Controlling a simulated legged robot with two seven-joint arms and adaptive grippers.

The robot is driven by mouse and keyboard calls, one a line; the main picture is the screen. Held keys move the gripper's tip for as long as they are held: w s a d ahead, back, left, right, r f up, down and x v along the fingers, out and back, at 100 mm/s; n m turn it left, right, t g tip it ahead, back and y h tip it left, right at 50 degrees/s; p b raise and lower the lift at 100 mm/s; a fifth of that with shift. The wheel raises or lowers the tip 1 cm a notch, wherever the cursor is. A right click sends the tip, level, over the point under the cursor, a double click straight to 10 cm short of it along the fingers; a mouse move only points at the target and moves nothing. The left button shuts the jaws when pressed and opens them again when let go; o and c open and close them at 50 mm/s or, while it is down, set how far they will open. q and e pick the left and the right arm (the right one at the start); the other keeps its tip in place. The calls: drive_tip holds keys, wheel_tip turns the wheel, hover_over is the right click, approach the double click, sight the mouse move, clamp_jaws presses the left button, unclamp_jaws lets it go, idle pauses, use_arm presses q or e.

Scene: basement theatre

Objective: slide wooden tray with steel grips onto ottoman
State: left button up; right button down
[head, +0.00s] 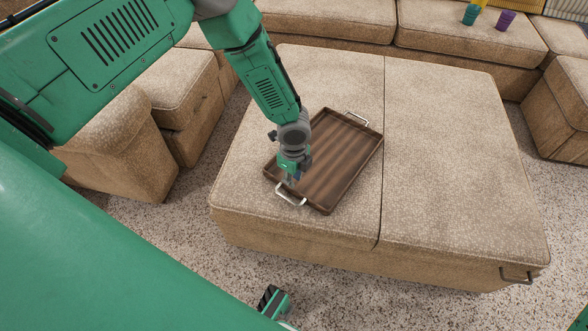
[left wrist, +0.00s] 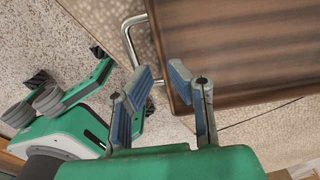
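The wooden tray (head: 340,160) lies flat on the left half of the beige ottoman (head: 450,150), turned at an angle. It has a steel grip at the near end (head: 291,195) and another at the far end (head: 357,117). My left gripper (head: 290,181) is at the tray's near-left end, beside the near grip. In the left wrist view its fingers (left wrist: 161,72) are apart with nothing seen clasped between them. The tray edge (left wrist: 174,60) and near grip (left wrist: 133,38) show just beyond the fingertips; contact cannot be told.
Beige sofa sections (head: 330,20) run along the back, and others stand at the left and right. Teal (head: 470,14) and purple (head: 505,20) cups stand on the back seat. Speckled carpet (head: 400,300) surrounds the ottoman. The ottoman's right half is clear.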

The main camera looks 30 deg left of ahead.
use_arm(q)
wheel_tip(320, 180, down, 6)
drive_tip(key=shift+f+b, duration=0.1)
drive_tip(key=shift+b, duration=0.65)
clamp_jaws()
